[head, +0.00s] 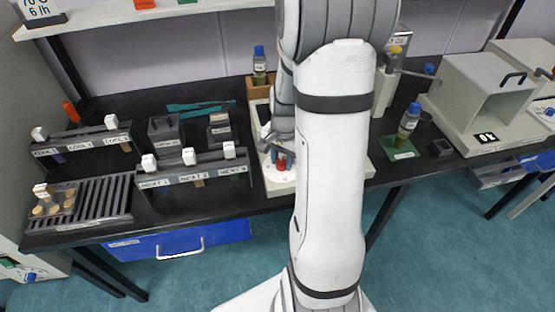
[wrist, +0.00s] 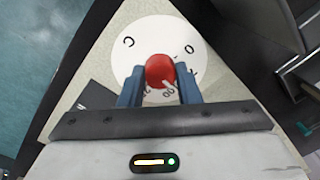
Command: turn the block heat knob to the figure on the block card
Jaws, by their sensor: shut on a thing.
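The block heat knob is a red knob (wrist: 160,72) on a round white dial (wrist: 128,42) with dark marks, seen in the wrist view. My gripper (wrist: 160,86) is shut on the knob, one blue finger on each side. The fingers hide part of the dial's marks. In the head view the knob (head: 281,164) shows below my gripper (head: 280,156) at the front of a pale instrument base (head: 275,188). I cannot pick out the block card for certain.
Left of the base stands a grey rack labelled NEXT (head: 193,172), with another rack (head: 85,145) behind it. A slatted tray (head: 105,200) lies at the far left. A blue-capped bottle (head: 409,122) stands on a green mat (head: 398,148) to the right.

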